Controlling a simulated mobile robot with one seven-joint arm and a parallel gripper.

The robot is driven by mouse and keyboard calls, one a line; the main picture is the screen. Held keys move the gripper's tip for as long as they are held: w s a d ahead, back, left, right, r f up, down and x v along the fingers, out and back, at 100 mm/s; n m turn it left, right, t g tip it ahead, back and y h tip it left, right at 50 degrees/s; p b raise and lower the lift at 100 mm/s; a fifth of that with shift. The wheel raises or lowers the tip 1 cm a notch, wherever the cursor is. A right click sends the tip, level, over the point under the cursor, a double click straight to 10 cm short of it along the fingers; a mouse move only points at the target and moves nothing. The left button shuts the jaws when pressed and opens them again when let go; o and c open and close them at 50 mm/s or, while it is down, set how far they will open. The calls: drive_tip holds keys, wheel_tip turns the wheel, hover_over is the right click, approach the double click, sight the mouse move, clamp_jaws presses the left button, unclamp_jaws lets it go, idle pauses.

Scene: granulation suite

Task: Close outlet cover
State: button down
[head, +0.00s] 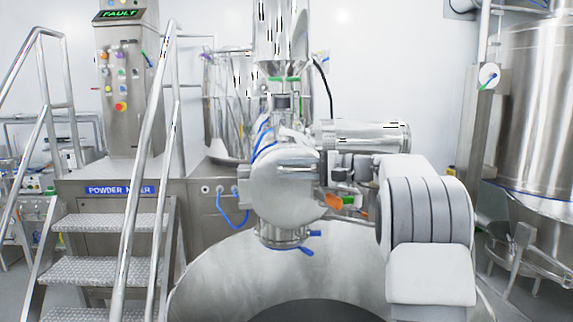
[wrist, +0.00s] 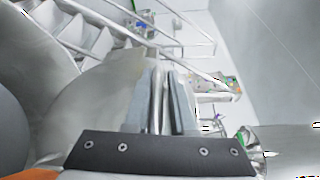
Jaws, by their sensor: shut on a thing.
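A rounded steel housing with a domed front, which looks like the outlet cover (head: 283,186), sits at the middle of the head view, below a steel hopper column. My gripper (head: 330,167) is at its right edge, coming from the right. In the wrist view my two fingers (wrist: 163,112) are close together on a thin upright metal piece (wrist: 160,100). It looks like a bar or edge of the cover, but its ends are hidden. Blue clamp handles (head: 306,241) show on the short outlet pipe (head: 283,236) underneath.
A large steel drum (head: 215,275) stands below the outlet. Steps with handrails (head: 95,270) and a control panel (head: 125,80) showing FAULT are at left. A steel vessel (head: 540,110) stands at right. A steel cylinder (head: 365,135) lies behind my gripper.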

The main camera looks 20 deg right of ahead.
drive_tip(key=shift+w+d+f, duration=0.1)
drive_tip(key=shift+d+f, duration=0.15)
drive_tip(key=shift+f, duration=0.2)
drive_tip(key=c, duration=0.9)
unclamp_jaws()
drive_tip(key=shift+w, duration=0.15)
drive_tip(key=shift+o, duration=0.2)
drive_tip(key=shift+a+r, duration=0.1)
drive_tip(key=shift+r, duration=0.05)
drive_tip(key=b+v, duration=0.2)
drive_tip(key=v, duration=1.5)
drive_tip(key=shift+d+r, duration=0.2)
drive_tip(key=shift+d, duration=0.05)
